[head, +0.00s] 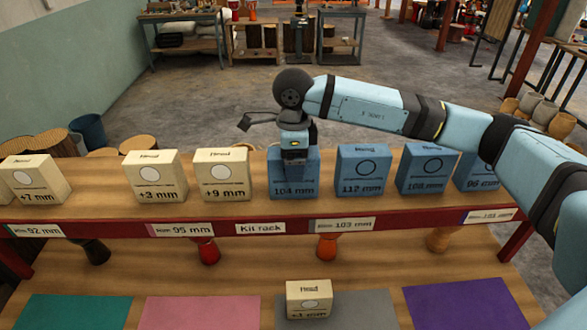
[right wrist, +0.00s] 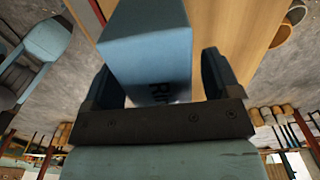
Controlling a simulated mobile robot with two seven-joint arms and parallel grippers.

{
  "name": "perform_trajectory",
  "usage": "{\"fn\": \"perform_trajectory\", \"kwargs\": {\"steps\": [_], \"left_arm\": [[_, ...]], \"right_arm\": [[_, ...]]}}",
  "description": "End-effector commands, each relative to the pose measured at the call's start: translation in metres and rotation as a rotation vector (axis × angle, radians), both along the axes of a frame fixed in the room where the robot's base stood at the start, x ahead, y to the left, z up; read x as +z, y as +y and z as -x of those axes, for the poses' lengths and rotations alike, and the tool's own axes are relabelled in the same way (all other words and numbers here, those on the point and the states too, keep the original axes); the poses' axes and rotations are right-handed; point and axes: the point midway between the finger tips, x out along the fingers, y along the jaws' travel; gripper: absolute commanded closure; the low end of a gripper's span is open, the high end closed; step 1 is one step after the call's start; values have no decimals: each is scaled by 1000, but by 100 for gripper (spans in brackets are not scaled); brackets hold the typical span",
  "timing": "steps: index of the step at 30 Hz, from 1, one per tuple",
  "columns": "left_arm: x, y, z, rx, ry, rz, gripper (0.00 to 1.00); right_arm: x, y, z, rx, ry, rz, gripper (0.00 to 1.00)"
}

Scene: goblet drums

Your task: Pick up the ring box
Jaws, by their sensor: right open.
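Several blue ring boxes stand in a row on the right part of the wooden kit rack shelf (head: 240,205). They include the 104 mm box (head: 293,189), the 112 mm box (head: 361,172), the 108 mm box (head: 427,171) and a 96 mm box (head: 477,172) partly hidden by my arm. My right gripper (head: 294,155) points down at the top of the 104 mm box. In the right wrist view, my open right gripper (right wrist: 160,80) has a finger on either side of a blue box (right wrist: 148,50) with partly visible lettering. My left gripper is out of view.
Cream head boxes stand left on the shelf, including the +3 mm box (head: 156,177) and +9 mm box (head: 222,176).

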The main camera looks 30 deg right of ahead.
Motion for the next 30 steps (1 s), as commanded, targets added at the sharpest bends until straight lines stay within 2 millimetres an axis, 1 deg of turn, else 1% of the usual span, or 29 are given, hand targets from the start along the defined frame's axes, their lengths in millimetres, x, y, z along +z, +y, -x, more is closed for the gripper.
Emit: {"fn": "perform_trajectory", "kwargs": {"steps": [1, 4, 10, 11, 12, 14, 15, 17, 18, 19, 26, 30], "left_arm": [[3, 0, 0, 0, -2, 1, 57], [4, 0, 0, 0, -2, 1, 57], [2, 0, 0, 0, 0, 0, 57], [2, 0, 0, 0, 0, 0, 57], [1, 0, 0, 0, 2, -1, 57], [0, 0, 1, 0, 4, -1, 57], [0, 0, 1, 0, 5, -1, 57], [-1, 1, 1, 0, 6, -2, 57], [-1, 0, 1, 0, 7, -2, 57], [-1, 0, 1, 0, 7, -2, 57], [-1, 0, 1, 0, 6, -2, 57], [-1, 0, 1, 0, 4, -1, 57]], "right_arm": [[-5, 0, 0, -1, 1, 0, 17], [-11, 0, 0, 0, 0, 0, 17], [-12, 0, 0, 0, 0, -1, 17], [-12, 0, 0, 0, 0, -1, 19], [-12, 0, 0, 0, 0, -1, 29], [-12, 0, 0, 0, 0, -1, 42], [-12, 0, 0, 0, 0, -1, 52], [-12, 0, 0, 0, 0, -1, 65], [-12, 0, 0, -1, 0, -1, 74], [-12, 0, 0, -1, 0, -1, 76], [-11, 0, -1, 0, -1, 0, 76], [-6, 0, -1, -1, -3, -1, 76]]}}
